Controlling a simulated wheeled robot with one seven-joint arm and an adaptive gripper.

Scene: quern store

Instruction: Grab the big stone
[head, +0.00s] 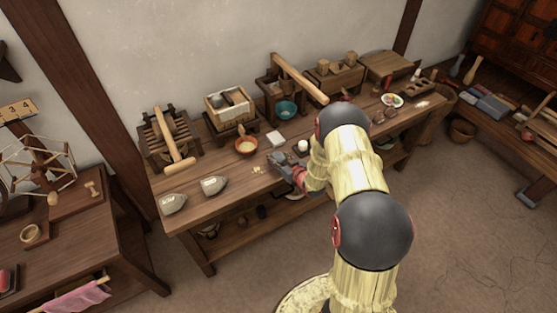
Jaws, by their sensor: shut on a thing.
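My gripper (279,160) is low over the middle of the long wooden table (240,195), in the head view. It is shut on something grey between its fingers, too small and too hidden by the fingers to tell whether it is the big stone. I cannot tell whether it touches the table. Two grey, pointed lumps with pale patches, a left one (173,203) and a right one (214,185), lie apart from my gripper at the table's left front. I cannot tell whether they are stones or bags.
An orange-rimmed bowl (246,146) and a pale square block (275,139) stand behind my gripper. A small white round thing (303,146) is to its right. Small yellowish bits (257,169) lie to its left. Wooden devices line the wall side. The left front tabletop has free room.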

